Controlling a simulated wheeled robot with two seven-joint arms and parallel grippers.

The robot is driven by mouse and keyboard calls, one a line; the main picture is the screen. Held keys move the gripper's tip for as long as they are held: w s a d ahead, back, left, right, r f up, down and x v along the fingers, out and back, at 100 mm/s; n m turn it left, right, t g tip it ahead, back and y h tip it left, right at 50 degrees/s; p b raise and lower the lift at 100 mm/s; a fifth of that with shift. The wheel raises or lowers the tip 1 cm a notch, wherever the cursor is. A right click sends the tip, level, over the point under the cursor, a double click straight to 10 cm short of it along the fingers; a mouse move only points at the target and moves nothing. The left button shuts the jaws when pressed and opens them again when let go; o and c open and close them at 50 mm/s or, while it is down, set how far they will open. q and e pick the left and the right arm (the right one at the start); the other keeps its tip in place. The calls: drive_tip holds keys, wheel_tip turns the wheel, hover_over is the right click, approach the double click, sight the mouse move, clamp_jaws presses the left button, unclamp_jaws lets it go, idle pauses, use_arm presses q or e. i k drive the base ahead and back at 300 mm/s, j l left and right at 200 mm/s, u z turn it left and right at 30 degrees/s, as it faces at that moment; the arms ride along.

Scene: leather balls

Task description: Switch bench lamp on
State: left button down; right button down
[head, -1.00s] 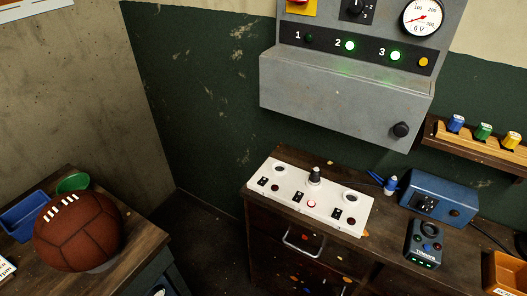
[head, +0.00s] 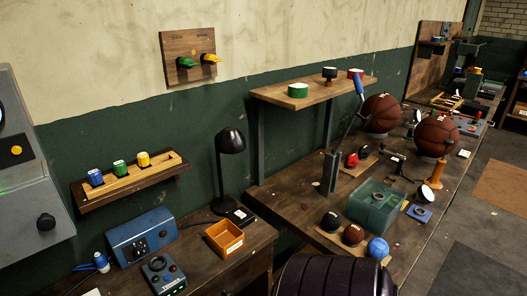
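The black bench lamp (head: 231,140) stands at the back of the wooden bench, against the green wall, with its shade at the top of a thin stem. No glow shows from the shade. A small dark box with a pale patch (head: 240,215) lies beside the lamp's foot; I cannot tell whether it is the lamp's switch. Neither of my grippers is in view.
An orange tray (head: 224,250) and a blue box (head: 141,236) stand near the lamp. A small control box (head: 163,274) is in front. A bottle rack (head: 133,197) hangs left. A dark ribbed drum (head: 335,277) fills the lower middle. The right bench (head: 290,208) is crowded.

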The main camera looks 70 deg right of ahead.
sight(239, 213)
drive_tip(key=z, duration=1.95)
